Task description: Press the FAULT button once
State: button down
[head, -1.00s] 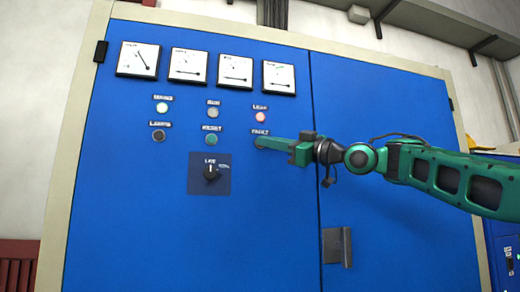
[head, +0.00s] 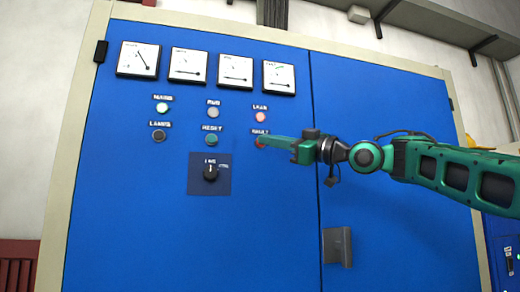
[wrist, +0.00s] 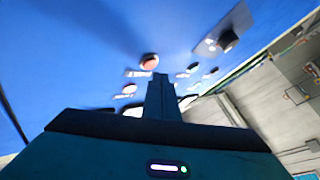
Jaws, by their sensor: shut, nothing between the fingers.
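The FAULT button (head: 259,143) is a red round button on the blue cabinet door, under its white label, partly hidden by my gripper in the head view. The wrist view shows the red button (wrist: 149,61) just beyond and slightly left of the fingertips. My gripper (head: 268,142) is green, shut and empty, and reaches in from the right with its tips right beside the button. In the wrist view the shut fingers (wrist: 160,80) appear apart from the button, with a small gap.
A red lit lamp (head: 260,117) sits above FAULT. The green RESET button (head: 211,140) is to its left, the black LAMPS button (head: 158,136) farther left. A black rotary switch (head: 210,173) is below RESET. A door handle (head: 337,246) sticks out at lower right.

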jog(key=shift+s, duration=0.1)
jog(key=s, duration=0.2)
jog(key=s+d, duration=0.1)
jog(key=s, duration=0.1)
jog(key=shift+s+d, duration=0.2)
jog(key=shift+s, duration=0.15)
dwell(0.7)
